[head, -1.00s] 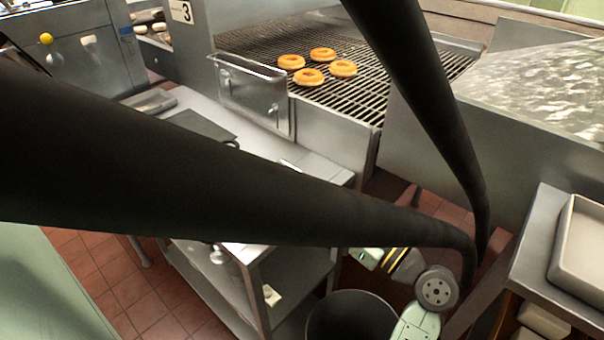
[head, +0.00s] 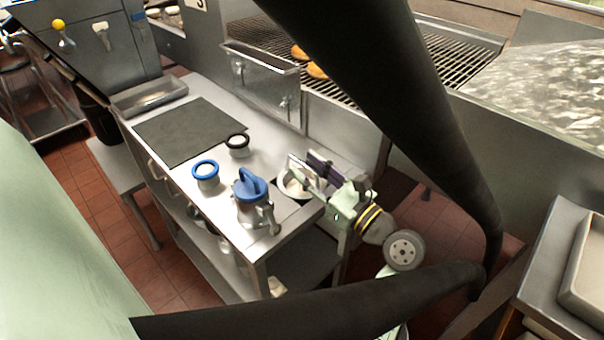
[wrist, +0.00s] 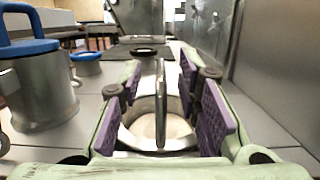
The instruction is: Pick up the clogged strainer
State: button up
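A round metal strainer with a pale, cream-coloured inside (head: 293,187) sits at the right end of the steel counter. Its upright metal handle shows in the wrist view (wrist: 160,95), above the pale round bowl. My gripper (head: 308,168) is open, with one purple-padded finger on each side of this handle. In the wrist view, gaps show between the handle and both pads of my gripper (wrist: 163,85). The strainer's underside and part of its rim are hidden by my gripper.
A metal vessel with a blue handled top (head: 252,203) stands left of the strainer. A blue-rimmed cup (head: 206,176) and a black-rimmed cup (head: 238,146) stand farther back, near a dark mat (head: 185,130). A steel wall (wrist: 272,70) rises close on the right.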

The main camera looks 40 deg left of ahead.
jog(key=shift+w+a+r, duration=0.1)
jog(key=shift+a+r, duration=0.05)
jog(key=shift+a, duration=0.9)
grip_shut()
